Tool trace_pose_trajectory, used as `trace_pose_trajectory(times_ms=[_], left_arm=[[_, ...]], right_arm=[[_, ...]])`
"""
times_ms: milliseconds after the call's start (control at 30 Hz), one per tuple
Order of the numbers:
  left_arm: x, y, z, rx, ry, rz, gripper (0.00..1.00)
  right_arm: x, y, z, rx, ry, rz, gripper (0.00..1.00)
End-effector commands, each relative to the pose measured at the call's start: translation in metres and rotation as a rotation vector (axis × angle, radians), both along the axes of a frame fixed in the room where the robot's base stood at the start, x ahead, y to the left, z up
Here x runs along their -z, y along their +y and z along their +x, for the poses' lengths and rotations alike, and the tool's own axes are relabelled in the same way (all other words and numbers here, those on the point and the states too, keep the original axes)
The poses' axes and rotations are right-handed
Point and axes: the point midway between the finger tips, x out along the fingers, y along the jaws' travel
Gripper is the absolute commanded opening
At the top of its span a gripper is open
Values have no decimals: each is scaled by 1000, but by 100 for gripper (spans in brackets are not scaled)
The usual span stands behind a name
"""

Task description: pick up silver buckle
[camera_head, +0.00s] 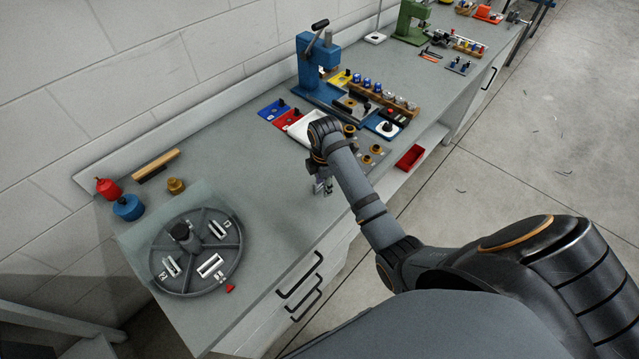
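A dark grey round divided tray (187,285) stands on the near left part of the bench. Silver rectangular frames that look like buckles lie in its compartments: one at the front (210,265), one at the left (172,266) and one at the right (219,228). My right gripper (323,187) points down over the bench, right of the tray and well apart from it. Its fingers are small and partly hidden by my wrist, so its opening is unclear. I see nothing held in it. My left gripper is out of view.
A blue press (312,68) and small trays are at the back. Bench between tray and gripper is clear.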

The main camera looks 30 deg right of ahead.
Motion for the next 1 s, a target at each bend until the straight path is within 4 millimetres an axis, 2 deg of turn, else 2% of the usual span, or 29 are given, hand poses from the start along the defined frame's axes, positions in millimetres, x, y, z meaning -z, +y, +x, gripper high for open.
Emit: trace_pose_trajectory(times_ms=[33, 100, 200, 367, 467, 700, 900, 1000], left_arm=[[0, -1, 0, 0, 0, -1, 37], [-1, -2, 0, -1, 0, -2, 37], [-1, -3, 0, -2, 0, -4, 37], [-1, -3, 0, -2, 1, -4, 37], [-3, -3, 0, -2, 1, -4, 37], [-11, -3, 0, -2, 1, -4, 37], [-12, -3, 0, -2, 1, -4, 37], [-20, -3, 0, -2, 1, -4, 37]], right_arm=[[-14, 0, 15, -93, 12, 1, 38], [-32, -1, 30, -237, 36, 4, 38], [-51, 0, 43, -395, 63, 14, 38], [-59, 0, 48, -478, 78, 21, 38], [-53, 0, 47, -478, 79, 21, 38], [-14, -1, 47, -476, 78, 20, 38], [-5, -1, 47, -475, 76, 19, 38], [4, -4, 45, -475, 80, 19, 38]])
